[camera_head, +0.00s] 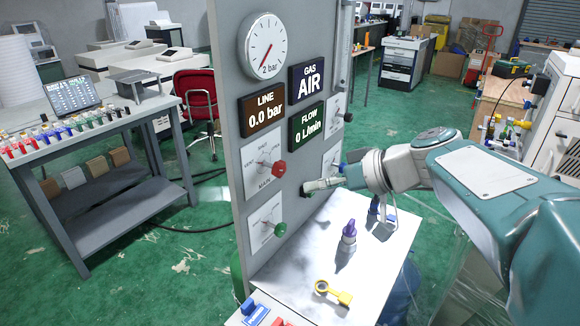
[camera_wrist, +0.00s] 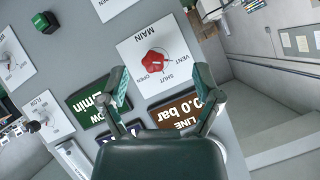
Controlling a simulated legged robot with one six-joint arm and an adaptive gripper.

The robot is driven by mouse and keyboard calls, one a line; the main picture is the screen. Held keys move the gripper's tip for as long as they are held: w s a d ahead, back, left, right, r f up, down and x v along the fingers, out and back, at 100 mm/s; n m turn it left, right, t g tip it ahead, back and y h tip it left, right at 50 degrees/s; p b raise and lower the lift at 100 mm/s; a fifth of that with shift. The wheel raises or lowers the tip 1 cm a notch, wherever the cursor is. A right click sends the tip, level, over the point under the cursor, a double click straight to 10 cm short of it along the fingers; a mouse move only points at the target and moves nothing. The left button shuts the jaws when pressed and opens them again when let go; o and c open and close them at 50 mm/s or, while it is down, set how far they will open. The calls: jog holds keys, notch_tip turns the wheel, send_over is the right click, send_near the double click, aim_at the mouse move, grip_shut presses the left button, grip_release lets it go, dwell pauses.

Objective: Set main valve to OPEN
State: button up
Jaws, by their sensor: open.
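The main valve is a red knob (camera_head: 279,168) on a white plate marked MAIN, VENT, SHUT and OPEN, on the grey panel (camera_head: 228,120). The wrist view shows the red knob (camera_wrist: 155,60) from the front, upside down, with OPEN at its left, SHUT below and VENT at its right. I cannot tell for sure which mark it points to. My gripper (camera_head: 312,187) is near the panel, to the right of the knob. In the wrist view my gripper (camera_wrist: 163,84) has its two fingers spread wide, with nothing between them and apart from the knob.
A green knob (camera_head: 280,229) sits below the main valve. Displays read LINE 0.0 bar (camera_head: 263,110), GAS AIR (camera_head: 310,76) and FLOW 0 L/min (camera_head: 307,127); a round gauge (camera_head: 262,46) is above. A purple-capped bottle (camera_head: 348,237) and yellow tool (camera_head: 333,292) rest on the shelf.

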aim_at(283, 168)
jog(key=w+d+r+n+t+y, duration=0.1)
jog(key=w+d+r+y, duration=0.1)
jog(key=w, duration=0.1)
jog(key=x, duration=1.1)
jog(key=shift+r, duration=0.1)
jog(key=shift+h, duration=0.3)
grip_shut()
